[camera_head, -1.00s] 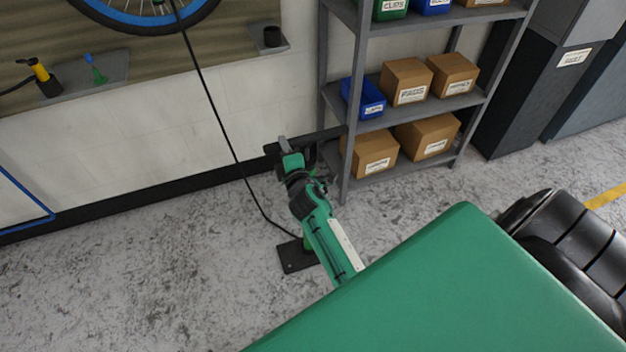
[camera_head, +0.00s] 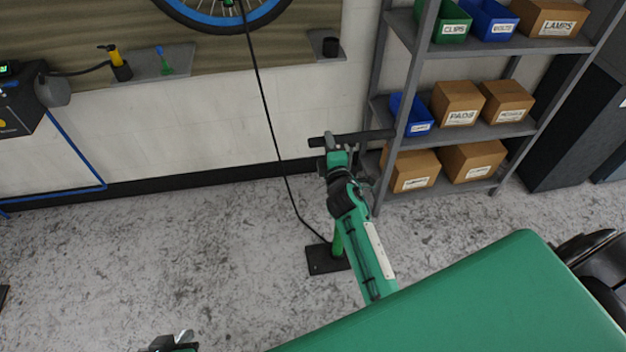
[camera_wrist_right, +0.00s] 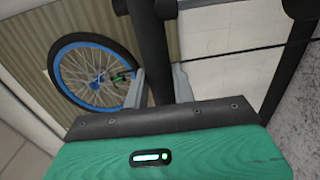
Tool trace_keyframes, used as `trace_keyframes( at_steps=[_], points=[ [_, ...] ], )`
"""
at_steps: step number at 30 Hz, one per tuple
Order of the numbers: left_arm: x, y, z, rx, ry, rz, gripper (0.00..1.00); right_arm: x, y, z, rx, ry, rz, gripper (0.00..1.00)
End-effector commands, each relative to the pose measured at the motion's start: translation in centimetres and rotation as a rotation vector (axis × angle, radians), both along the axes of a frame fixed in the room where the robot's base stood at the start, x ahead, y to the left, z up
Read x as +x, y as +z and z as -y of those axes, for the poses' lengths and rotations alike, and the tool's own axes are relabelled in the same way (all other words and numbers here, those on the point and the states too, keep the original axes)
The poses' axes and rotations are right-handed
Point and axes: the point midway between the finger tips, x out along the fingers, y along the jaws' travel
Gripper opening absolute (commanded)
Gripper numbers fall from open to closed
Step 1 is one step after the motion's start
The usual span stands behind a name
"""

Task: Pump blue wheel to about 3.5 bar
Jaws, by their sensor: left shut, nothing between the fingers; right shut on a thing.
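The blue wheel (camera_head: 222,14), a black tyre on a blue rim, shows at the top of the head view, cut off by the edge. It also shows in the right wrist view (camera_wrist_right: 95,75). A black hose (camera_head: 262,90) runs from it down to the floor pump's black base (camera_head: 322,259). The pump's green barrel (camera_head: 338,242) is partly hidden by my right arm. My right gripper (camera_head: 336,150) is shut on the black pump handle (camera_head: 376,135), raised above the base. My left gripper (camera_head: 182,339) is shut and empty at the bottom edge, mostly cut off. No pump gauge is readable.
A grey shelf rack (camera_head: 405,95) with bins and cardboard boxes stands close right of the handle. A small wall shelf (camera_head: 150,66) holds a yellow-topped item. A black unit (camera_head: 18,108) with a green display is at the left edge. The floor at left is clear.

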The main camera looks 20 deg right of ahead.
Motion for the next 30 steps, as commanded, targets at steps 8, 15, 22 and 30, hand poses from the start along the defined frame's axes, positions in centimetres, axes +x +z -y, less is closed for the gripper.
trace_keyframes(
  at_steps=[8,15,22,30],
  points=[
    [0.0,-4.6,0.0,0.0,0.0,0.0,0.0,-0.2,-5.9,-0.1,0.005,-0.002,-0.019,0.0],
    [0.0,-7.7,0.0,0.0,0.0,0.0,0.0,-0.3,-9.4,0.0,0.005,-0.003,-0.021,0.0],
    [0.0,-7.2,0.0,0.0,0.0,0.0,0.0,-0.2,-8.9,0.0,0.004,-0.002,-0.018,0.61],
    [0.0,-7.2,0.0,0.0,0.0,0.0,0.0,-0.2,-8.6,0.0,0.003,-0.002,-0.014,0.64]
  ],
)
